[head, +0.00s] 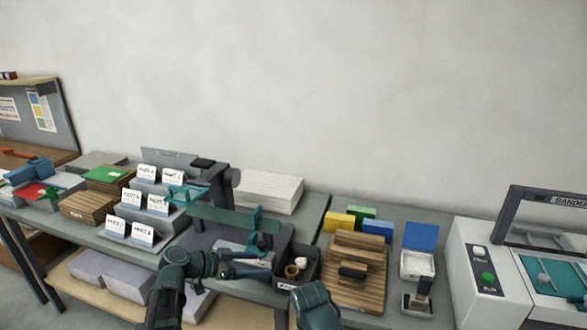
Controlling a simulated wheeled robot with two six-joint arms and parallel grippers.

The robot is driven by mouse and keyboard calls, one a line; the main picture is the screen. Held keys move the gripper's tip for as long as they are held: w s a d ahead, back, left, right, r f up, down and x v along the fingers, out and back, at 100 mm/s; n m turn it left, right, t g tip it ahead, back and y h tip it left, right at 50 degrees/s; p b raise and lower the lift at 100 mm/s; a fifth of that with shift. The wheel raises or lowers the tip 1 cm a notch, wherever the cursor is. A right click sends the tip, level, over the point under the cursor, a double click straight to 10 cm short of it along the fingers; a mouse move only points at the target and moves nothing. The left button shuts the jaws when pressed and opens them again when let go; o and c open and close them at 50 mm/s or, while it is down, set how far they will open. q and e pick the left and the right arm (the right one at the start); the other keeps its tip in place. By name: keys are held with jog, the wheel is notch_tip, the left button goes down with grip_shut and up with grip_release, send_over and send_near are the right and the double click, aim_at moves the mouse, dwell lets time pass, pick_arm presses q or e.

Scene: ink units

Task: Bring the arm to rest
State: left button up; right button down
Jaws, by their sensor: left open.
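My left arm (175,285) comes up from the bottom edge and bends to the right at its elbow. My left gripper (262,262) is open, low in front of the dark grey press, and holds nothing that I can see. Its fingertips are small and hard to separate from the teal and dark parts behind them. A rounded teal-grey part of my right arm (318,306) shows at the bottom middle. My right gripper is out of the picture.
A dark press with a teal bar (232,219) stands close behind my left arm. A dark bin (308,268) with small rings is beside the gripper. A wooden board (355,270), stamp (418,297), white box (417,266) and white machine (487,262) lie right. Card holders (152,204) stand left.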

pick_arm(q)
jog(key=s+a+f+n+g+y, duration=0.3)
jog(key=s+f+n+y, duration=0.3)
jog(key=s, duration=0.1)
jog(key=s+a+f+n+g+y, duration=0.3)
jog(key=s+a+f+n+y, duration=0.15)
jog(key=s+f, duration=0.2)
jog(key=s+d+r+m+y+p, duration=0.1)
jog(key=s+d+r+m+p, duration=0.1)
jog(key=s+d, duration=0.4)
jog(key=d+m, duration=0.1)
jog(key=d, duration=0.4)
jog(key=shift+s+d+r+g+y, duration=0.15)
jog(key=shift+d+r+g+y, duration=0.1)
jog(key=shift+d+g+y, duration=0.1)
jog(key=shift+c, duration=0.2)
